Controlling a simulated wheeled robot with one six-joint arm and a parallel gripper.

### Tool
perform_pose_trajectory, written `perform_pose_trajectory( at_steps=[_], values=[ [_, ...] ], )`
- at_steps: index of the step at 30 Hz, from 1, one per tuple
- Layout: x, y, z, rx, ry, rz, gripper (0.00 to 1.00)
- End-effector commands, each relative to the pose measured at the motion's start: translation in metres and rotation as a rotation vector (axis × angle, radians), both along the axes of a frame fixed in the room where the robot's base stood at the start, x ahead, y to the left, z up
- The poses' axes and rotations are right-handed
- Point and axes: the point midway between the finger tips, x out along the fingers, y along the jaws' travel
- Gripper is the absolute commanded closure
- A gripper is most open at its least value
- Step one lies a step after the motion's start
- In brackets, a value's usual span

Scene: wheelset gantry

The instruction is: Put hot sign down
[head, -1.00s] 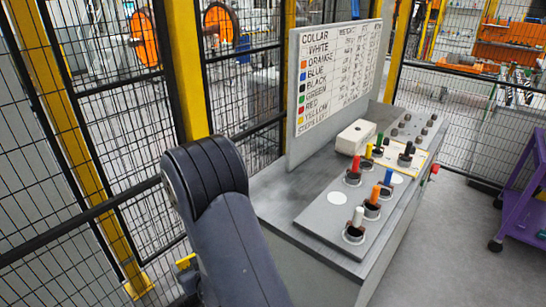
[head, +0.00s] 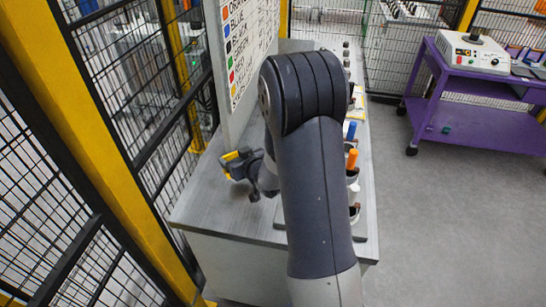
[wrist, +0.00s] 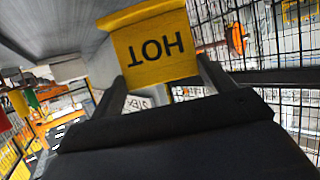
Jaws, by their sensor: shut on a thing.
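The yellow HOT sign (wrist: 156,50) fills the middle of the wrist view, its black letters upside down. My gripper (wrist: 162,80) is shut on it, with one dark finger at each side. In the head view my gripper (head: 243,168) hangs over the left part of the grey bench (head: 205,205), beside the lettered board. The sign shows there as a small yellow patch (head: 231,157). I cannot tell whether the sign touches the bench. My arm hides the middle of the bench.
A white board (head: 246,50) with a colour list stands along the bench. Blue and orange-topped collared pegs (head: 351,158) stand right of my arm. Mesh fence and a yellow post (head: 105,150) are close on the left. A purple cart (head: 455,105) stands right; floor between is clear.

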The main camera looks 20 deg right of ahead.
Motion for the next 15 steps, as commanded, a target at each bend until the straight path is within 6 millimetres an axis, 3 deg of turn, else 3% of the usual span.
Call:
perform_pose_trajectory(
  at_steps=[6,15],
  values=[
    [0.038,-0.043,0.018,-0.003,-0.005,0.053,0.46],
    [0.065,-0.11,0.042,-0.002,-0.003,0.04,0.46]
  ],
)
